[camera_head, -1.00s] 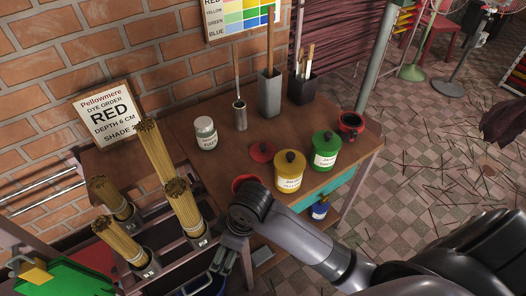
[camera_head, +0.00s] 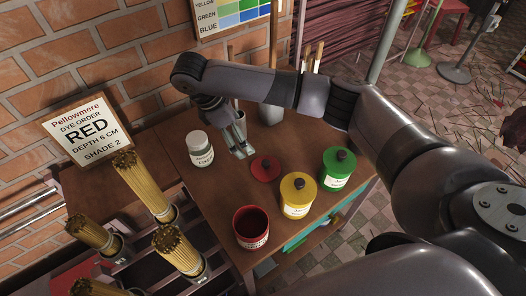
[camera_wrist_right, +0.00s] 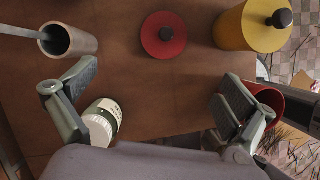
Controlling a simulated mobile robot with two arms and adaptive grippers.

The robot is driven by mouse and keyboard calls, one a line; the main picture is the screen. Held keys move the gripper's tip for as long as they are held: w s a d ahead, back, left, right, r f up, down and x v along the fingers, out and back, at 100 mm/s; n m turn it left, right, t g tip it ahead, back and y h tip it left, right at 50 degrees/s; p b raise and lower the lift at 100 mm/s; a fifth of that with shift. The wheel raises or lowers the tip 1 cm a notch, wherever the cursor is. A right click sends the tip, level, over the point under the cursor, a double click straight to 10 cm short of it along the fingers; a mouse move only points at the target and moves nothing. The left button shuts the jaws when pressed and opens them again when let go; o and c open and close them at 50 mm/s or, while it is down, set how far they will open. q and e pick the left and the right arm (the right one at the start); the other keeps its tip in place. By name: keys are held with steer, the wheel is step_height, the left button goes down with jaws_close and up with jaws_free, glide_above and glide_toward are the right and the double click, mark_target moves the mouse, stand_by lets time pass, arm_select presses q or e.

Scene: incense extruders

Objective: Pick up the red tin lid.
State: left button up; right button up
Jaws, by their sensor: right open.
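The red tin lid (camera_head: 265,168) is a flat red disc with a dark knob, lying on the brown table. It also shows at the top of the right wrist view (camera_wrist_right: 163,36). My right gripper (camera_head: 239,150) is above the table, to the left of the lid and a little farther back in the head view. In the right wrist view the gripper (camera_wrist_right: 158,84) has its fingers wide apart with nothing between them, and the lid is beyond the fingertips. The open red tin (camera_head: 251,228) stands at the table's front edge. My left gripper is not in view.
A yellow lidded tin (camera_head: 298,196) and a green lidded tin (camera_head: 337,169) stand right of the lid. A white jar (camera_head: 200,150) stands left of the gripper. A metal cup (camera_wrist_right: 68,40) holds a rod. Bundles of sticks (camera_head: 146,186) stand at the left.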

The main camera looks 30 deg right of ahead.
steer(key=b, duration=0.2)
glide_toward(265, 162)
steer(key=f, duration=0.1)
steer(key=x, duration=0.3)
steer(key=shift+f, duration=0.25)
steer(key=shift+s+d+f, duration=0.2)
steer(key=shift+d+f, duration=0.05)
steer(key=shift+f, duration=0.2)
steer(key=shift+d+f+p, duration=0.15)
steer(key=shift+f+p, duration=0.05)
steer(key=shift+p, duration=0.1)
steer(key=x, duration=0.3)
steer(key=shift+d+f, duration=0.45)
steer(key=shift+f, duration=0.25)
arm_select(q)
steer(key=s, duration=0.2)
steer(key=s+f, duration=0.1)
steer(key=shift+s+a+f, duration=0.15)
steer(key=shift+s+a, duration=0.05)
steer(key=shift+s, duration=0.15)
arm_select(e)
steer(key=shift+c, duration=0.6)
